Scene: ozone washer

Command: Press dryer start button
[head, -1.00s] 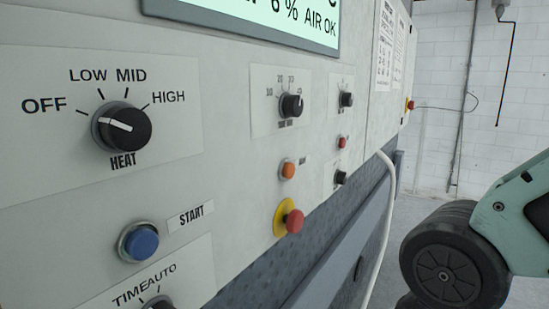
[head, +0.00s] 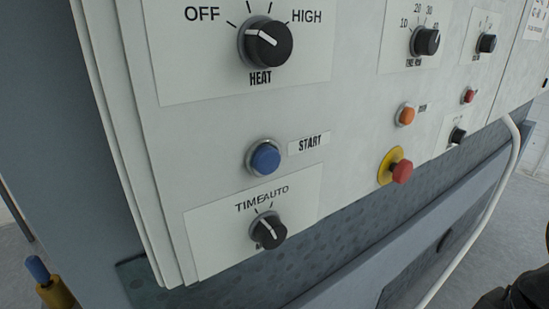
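The blue round start button (head: 265,158) sits in a metal ring on the white control panel, left of the middle in the head view. The START label (head: 309,143) is just to its right. The button stands out from the panel and nothing touches it. My gripper's fingers do not show; only a dark part of my arm shows at the bottom right corner, well apart from the button.
The heat knob (head: 265,43) is above the button and the time/auto knob (head: 268,231) is below it. To the right are an orange button (head: 405,114) and a red button on a yellow base (head: 399,169). A white hose (head: 489,207) runs down at the right.

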